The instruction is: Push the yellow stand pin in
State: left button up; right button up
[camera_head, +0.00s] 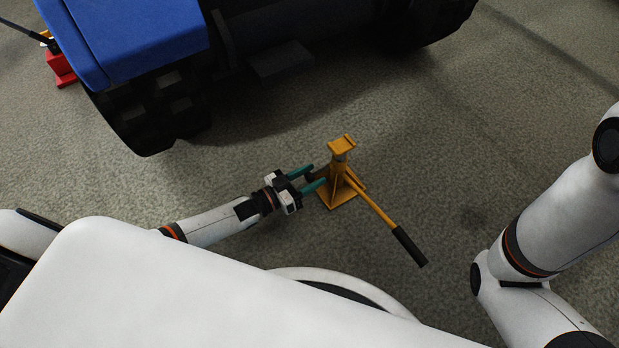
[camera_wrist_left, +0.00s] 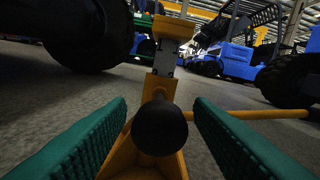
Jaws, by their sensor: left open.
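The yellow stand (camera_head: 340,186) stands upright on the floor in the head view, with a square base and a flat top. A handle (camera_head: 382,212) with a black grip slants down from it to the right. My left gripper (camera_head: 318,178) is open at the stand's left side, its green fingers pointing at it. In the left wrist view the stand (camera_wrist_left: 162,88) is straight ahead. The pin (camera_wrist_left: 160,127) shows its round dark knob end-on between the open fingers, which appear apart from it. How deep the pin sits is hidden. My right gripper is out of view.
A blue vehicle (camera_head: 130,35) with big black tyres (camera_head: 150,115) stands behind and to the left. A red jack (camera_head: 61,68) is at the far left. The floor (camera_head: 480,140) right of the stand is clear. More blue vehicles (camera_wrist_left: 235,60) stand in the background.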

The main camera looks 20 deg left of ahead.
aim_at(313, 176)
pick_arm(q)
jog(key=shift+c, duration=0.6)
grip_shut()
jog(key=shift+b+x, duration=0.45)
jog(key=shift+x, duration=1.4)
jog(key=shift+o, duration=0.6)
grip_release()
